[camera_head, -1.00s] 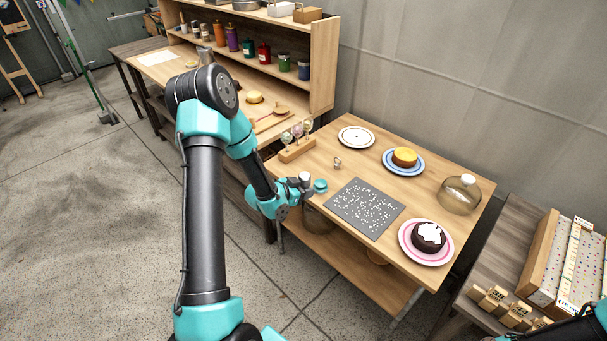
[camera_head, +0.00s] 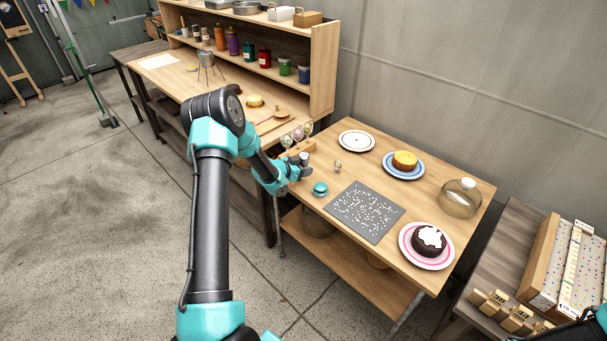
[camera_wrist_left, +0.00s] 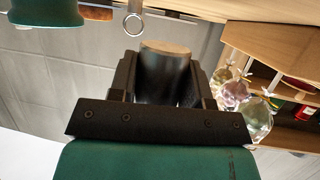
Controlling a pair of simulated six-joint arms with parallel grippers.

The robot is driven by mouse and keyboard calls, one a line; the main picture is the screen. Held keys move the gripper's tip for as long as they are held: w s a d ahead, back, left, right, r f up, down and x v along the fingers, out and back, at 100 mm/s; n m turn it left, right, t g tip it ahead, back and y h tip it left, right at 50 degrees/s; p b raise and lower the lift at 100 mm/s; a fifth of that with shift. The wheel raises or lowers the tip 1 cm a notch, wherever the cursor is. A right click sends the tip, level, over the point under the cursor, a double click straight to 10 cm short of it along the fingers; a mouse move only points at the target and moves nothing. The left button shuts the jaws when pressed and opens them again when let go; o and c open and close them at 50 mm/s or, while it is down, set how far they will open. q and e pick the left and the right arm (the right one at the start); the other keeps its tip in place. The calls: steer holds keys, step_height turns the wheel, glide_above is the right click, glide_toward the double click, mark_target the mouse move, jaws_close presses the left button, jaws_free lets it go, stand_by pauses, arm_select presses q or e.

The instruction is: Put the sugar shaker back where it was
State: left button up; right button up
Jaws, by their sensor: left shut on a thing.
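My left gripper (camera_head: 299,164) is shut on the sugar shaker (camera_head: 304,157), a small grey metal cylinder. It is held above the left edge of the small wooden table, in front of a wooden rack. In the left wrist view the shaker (camera_wrist_left: 165,72) sits between the two dark fingers (camera_wrist_left: 163,85), its tan-looking end facing out. The grey mat (camera_head: 344,224) with white specks lies on the table to the right of the gripper. Only a piece of my right arm shows at the lower right corner.
A teal-topped item (camera_head: 320,188) stands between gripper and mat. A small ring (camera_head: 337,166) is nearby. The rack (camera_head: 306,147) holds colourful glass pieces. A white plate (camera_head: 345,141), yellow cake (camera_head: 404,160), dark cake (camera_head: 428,240) and glass dome (camera_head: 460,200) occupy the table.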

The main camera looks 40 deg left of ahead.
arm_select(q)
steer(key=shift+w+a, duration=0.25)
steer(key=shift+w, duration=0.05)
steer(key=shift+f, duration=1.75)
steer(key=shift+f, duration=0.1)
steer(key=o, duration=1)
steer(key=v, duration=1.2)
